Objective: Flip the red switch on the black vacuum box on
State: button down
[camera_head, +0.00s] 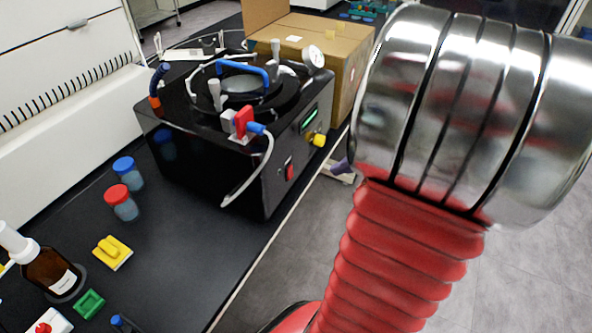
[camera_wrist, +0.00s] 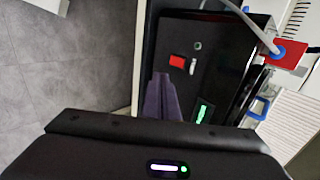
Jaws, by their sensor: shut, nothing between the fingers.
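The black vacuum box (camera_head: 200,170) stands on the dark bench in the head view. Its front panel also shows in the wrist view (camera_wrist: 205,35). The red switch (camera_head: 289,171) sits low on this panel, below a green display (camera_head: 308,120). In the wrist view the red switch (camera_wrist: 177,61) has a small white part beside it. My gripper (camera_wrist: 161,76) is shut and empty, its purple fingers pointing toward the panel just below and left of the switch in that view. Its fingertips (camera_head: 342,166) also peek out in the head view, right of the switch and apart from it.
A cardboard box (camera_head: 318,45) stands behind the vacuum box. A white hose (camera_head: 262,170) hangs in front of the panel's left part, and a yellow knob (camera_head: 319,140) sticks out. Capped jars (camera_head: 122,203) and a brown bottle (camera_head: 50,272) stand at left. Floor lies right of the bench edge.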

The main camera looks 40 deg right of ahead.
aim_at(290, 172)
jog(key=w+r+x, duration=0.2)
jog(key=x, duration=1.1)
jog(key=shift+a, duration=0.3)
jog(key=shift+f, duration=0.1)
jog(key=shift+w+a, duration=0.1)
jog(key=shift+w, duration=0.05)
dwell(0.4)
